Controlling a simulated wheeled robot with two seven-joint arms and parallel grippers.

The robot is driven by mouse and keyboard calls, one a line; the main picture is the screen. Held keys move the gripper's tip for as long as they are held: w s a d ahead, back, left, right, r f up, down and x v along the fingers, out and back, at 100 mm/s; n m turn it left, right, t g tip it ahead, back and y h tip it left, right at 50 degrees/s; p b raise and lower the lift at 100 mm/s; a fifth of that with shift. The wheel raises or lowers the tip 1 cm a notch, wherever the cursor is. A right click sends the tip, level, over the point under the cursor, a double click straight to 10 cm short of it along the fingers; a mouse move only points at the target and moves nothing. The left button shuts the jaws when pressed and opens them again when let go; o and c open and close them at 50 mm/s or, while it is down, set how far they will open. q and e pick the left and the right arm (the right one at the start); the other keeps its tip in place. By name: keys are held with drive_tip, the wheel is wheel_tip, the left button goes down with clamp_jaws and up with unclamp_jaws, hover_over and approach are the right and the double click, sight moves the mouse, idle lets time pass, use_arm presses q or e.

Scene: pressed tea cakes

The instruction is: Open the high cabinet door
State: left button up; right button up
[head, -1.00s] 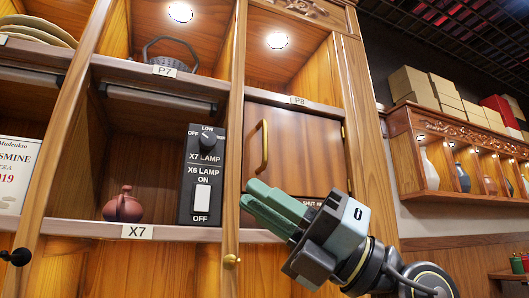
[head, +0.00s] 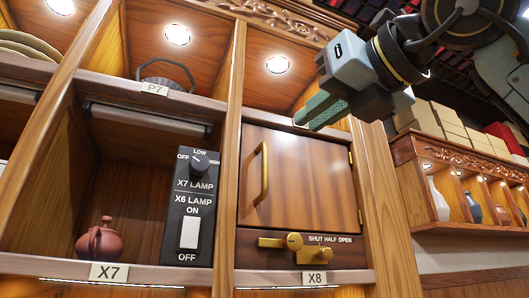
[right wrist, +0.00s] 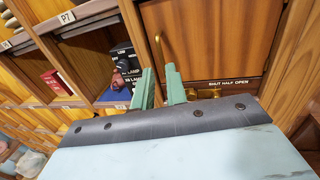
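The cabinet door (head: 305,185) is a brown wooden panel, closed in its frame. A vertical brass handle (head: 264,172) is near its left edge, and hinges are on its right edge. The door (right wrist: 215,40) and handle (right wrist: 159,50) appear beyond the fingertips. My left gripper is not in view.
Below the door, a dark panel marked SHUT, HALF, OPEN carries a brass lever (head: 293,242). To the left are a black lamp switch box (head: 190,207) and a small red teapot (head: 98,240). A lit display shelf (head: 445,150) with boxes on top is at the right.

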sight(266, 151)
drive_tip(key=p+x, duration=0.4)
drive_tip(key=x, duration=0.8)
drive_tip(key=shift+a+p, duration=0.1)
drive_tip(key=shift+p, duration=0.2)
drive_tip(key=shift+w+a, duration=0.3)
drive_tip(key=shift+w, duration=0.05)
clamp_jaws()
drive_tip(key=shift+s+d, duration=0.1)
